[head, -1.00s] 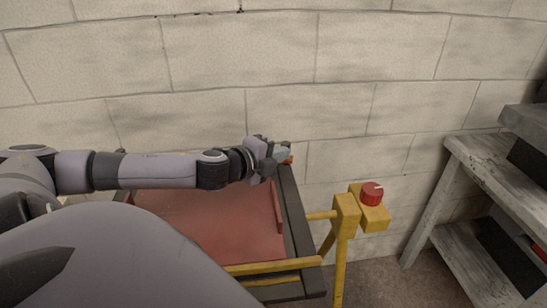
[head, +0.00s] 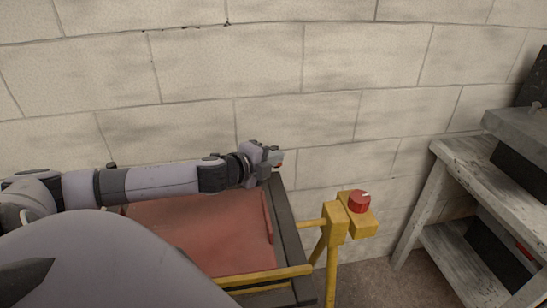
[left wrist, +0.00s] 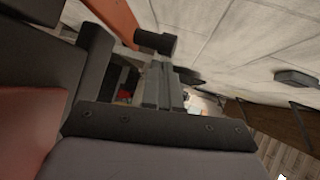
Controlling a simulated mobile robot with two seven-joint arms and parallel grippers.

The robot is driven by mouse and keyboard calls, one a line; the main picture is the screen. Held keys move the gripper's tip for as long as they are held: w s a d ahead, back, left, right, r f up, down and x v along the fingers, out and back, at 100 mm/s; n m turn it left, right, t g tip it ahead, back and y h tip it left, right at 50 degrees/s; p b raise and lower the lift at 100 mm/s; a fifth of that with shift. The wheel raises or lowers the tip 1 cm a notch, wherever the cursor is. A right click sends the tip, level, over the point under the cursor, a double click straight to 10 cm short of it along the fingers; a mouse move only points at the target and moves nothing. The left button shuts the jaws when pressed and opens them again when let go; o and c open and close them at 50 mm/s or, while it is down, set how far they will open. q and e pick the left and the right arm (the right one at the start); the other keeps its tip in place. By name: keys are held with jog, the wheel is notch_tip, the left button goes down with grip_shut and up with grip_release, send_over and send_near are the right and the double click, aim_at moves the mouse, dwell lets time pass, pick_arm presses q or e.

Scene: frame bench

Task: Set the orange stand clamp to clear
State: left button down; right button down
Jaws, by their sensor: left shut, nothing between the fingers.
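The clamp's setting is not readable. My right gripper is not in view.
A red panel (head: 200,230) lies in a frame with a dark rail (head: 292,235) and yellow bars. A yellow post (head: 335,222) carries a red knob (head: 359,201). A block wall (head: 290,60) stands close behind. A grey wooden bench (head: 480,185) is at right.

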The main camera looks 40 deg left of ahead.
pick_arm(q)
jog(key=shift+s, duration=0.1)
jog(key=shift+v, duration=1.75)
jog(key=shift+p+v, duration=0.3)
jog(key=shift+v, duration=1.35)
jog(key=shift+r, duration=0.1)
